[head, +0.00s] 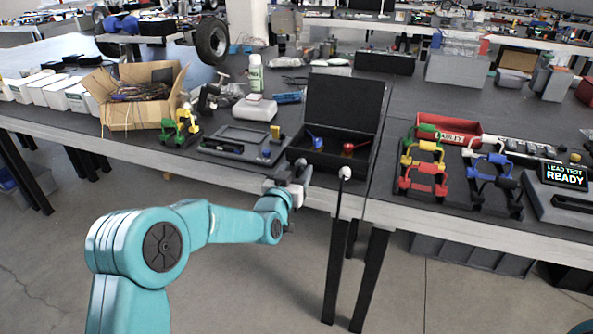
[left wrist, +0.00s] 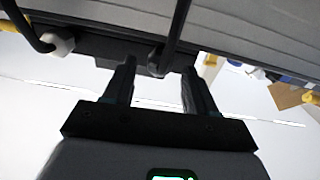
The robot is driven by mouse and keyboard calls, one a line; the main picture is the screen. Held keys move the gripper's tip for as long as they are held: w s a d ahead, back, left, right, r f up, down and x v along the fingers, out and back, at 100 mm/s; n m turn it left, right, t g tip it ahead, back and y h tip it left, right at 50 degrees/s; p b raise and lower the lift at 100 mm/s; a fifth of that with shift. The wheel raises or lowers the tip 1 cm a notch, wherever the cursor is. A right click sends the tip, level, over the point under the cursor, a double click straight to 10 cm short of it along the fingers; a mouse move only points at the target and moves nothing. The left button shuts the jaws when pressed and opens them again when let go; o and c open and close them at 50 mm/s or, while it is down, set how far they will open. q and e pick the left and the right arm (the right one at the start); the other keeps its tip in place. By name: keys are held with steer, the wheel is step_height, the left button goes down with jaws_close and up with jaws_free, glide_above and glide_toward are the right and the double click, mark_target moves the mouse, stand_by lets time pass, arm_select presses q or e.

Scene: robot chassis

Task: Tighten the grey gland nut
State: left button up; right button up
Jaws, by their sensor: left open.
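My left gripper (head: 297,176) is at the front edge of the bench, below the open black case. In the left wrist view its two dark fingers (left wrist: 158,85) are apart. A dark grey rounded fitting (left wrist: 158,66), which looks like the grey gland nut, shows between the fingers near their tips, with a black cable running up from it. I cannot tell whether either finger touches it. In the head view I cannot make it out at the gripper. A whitish gland (head: 345,172) with a black cable sits to the gripper's right; a whitish gland also shows in the left wrist view (left wrist: 58,43). My right gripper is out of view.
The open black case (head: 345,105) holds a blue and a red item. A grey tray (head: 235,145) lies left of it. Coloured lead racks (head: 422,165) and a "LEAD TEST READY" box (head: 563,178) stand right. The floor in front is clear.

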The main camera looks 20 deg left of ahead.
arm_select(q)
steer(key=shift+w, duration=0.35)
jaws_close()
